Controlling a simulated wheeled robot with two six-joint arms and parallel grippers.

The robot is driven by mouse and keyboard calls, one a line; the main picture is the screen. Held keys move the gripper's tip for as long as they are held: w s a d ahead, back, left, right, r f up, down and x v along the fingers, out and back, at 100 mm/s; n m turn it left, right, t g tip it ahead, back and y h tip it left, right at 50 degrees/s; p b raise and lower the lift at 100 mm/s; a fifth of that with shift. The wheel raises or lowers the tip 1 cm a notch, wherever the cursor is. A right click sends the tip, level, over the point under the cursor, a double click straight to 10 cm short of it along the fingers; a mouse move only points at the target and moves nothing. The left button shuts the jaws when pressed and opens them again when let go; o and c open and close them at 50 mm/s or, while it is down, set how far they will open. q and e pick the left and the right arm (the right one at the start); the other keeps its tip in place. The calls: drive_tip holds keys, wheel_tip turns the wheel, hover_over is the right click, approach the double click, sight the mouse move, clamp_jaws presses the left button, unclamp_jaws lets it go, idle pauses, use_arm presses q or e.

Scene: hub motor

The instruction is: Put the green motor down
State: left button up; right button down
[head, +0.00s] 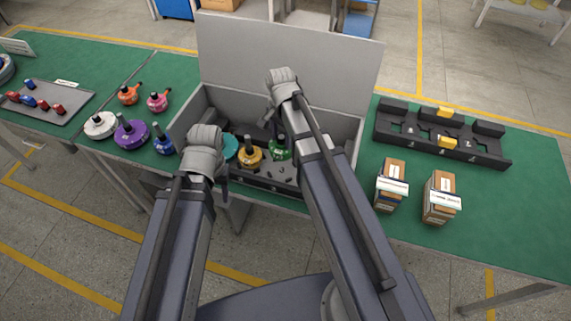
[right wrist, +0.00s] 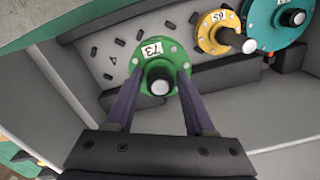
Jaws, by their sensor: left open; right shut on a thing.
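The green motor (head: 280,151) is a round flange with a dark shaft, inside the grey box. In the right wrist view the green motor (right wrist: 177,57) bears the label 73, with its pale shaft tip facing the camera. My right gripper (right wrist: 158,78) has its fingers on either side of the motor and is shut on it. I cannot tell whether the motor touches the insert below it. My left gripper (head: 222,185) is open, near the box's front left side; its fingers are mostly hidden.
A yellow motor (head: 250,153) and a teal motor (head: 230,147) sit left of the green one in the box (head: 352,127). White (head: 100,125), purple (head: 131,134) and blue motors stand left of the box. A black rack (head: 400,128) and two small box stacks (head: 391,183) are right.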

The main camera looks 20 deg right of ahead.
drive_tip(key=shift+f+b, duration=5)
drive_tip(key=shift+f, duration=0.1)
drive_tip(key=shift+r, duration=0.1)
drive_tip(key=shift+c, duration=1.3)
unclamp_jaws()
